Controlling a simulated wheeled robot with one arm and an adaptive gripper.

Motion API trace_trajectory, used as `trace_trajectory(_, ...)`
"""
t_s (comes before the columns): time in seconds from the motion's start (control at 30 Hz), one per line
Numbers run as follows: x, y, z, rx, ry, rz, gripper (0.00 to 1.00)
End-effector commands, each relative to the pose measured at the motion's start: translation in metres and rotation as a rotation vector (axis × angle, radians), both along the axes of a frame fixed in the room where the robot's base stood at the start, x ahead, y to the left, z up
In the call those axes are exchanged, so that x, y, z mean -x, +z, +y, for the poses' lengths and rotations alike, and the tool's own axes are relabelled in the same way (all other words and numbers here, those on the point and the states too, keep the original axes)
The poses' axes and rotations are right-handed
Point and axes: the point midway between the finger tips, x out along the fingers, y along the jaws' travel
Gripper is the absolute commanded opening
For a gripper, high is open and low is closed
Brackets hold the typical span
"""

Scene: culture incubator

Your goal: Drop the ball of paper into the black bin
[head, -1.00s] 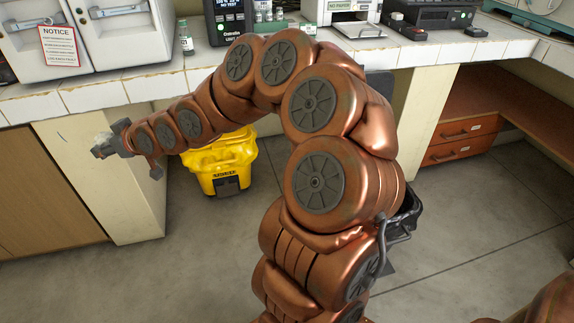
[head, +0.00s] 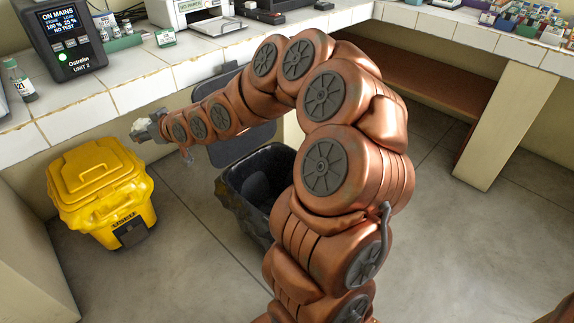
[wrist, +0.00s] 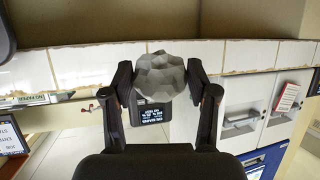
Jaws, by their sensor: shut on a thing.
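My gripper (head: 148,128) is shut on the ball of paper (wrist: 160,76), a crumpled grey-white wad held between the two fingertips in the wrist view. In the head view the ball shows small and pale at the arm's left end, in front of the counter edge and above the floor. The black bin (head: 232,205) stands on the floor right of the gripper, lined with a dark bag. Its lid (head: 240,142) is raised at the back. My arm hides part of the bin's right side and opening.
A yellow lidded bin (head: 100,195) stands on the floor left of the black bin. The white-tiled counter (head: 75,118) carries a monitor unit (head: 68,45), a small bottle (head: 20,82) and a printer (head: 185,10). Bare floor (head: 185,270) lies in front of the bins.

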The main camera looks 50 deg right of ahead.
Motion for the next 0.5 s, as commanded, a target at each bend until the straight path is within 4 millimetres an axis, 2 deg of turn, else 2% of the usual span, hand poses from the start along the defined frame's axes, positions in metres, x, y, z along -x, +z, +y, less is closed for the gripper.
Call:
trace_trajectory(0.03,-0.004,-0.02,-0.021,0.002,-0.029,0.004,0.4)
trace_trajectory(0.23,-0.012,-0.075,-0.103,0.008,-0.134,-0.002,0.4)
trace_trajectory(0.5,0.0,-0.152,-0.207,0.011,-0.259,-0.005,0.4)
